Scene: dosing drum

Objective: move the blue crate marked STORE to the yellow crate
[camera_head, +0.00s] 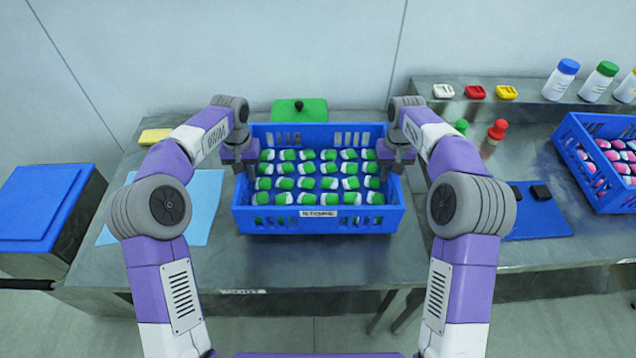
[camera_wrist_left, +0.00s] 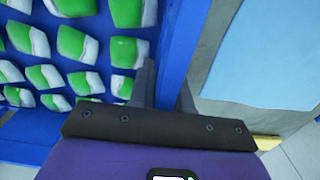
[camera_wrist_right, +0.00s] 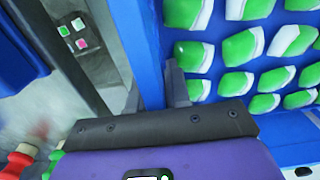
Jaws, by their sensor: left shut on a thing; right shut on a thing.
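A blue crate (camera_head: 300,224) full of green-and-white packs is in the middle of the head view. Its front has a white label (camera_head: 319,214) with text too blurred to read surely. My left gripper (camera_head: 241,158) is shut on its left wall, and the left wrist view shows the fingers astride that wall (camera_wrist_left: 172,50). My right gripper (camera_head: 396,157) is shut on its right wall, which also shows in the right wrist view (camera_wrist_right: 140,45). I cannot tell whether the crate touches the table. Another blue crate (camera_head: 577,168) with pink packs is at the right. No yellow crate shows.
A light blue mat (camera_head: 208,205) lies left of the crate and a green board (camera_head: 300,110) behind it. A blue-lidded bin (camera_head: 45,208) stands far left. Red and green small bottles (camera_head: 497,130), a dark blue mat (camera_head: 540,218) and a shelf with white bottles (camera_head: 562,80) are right.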

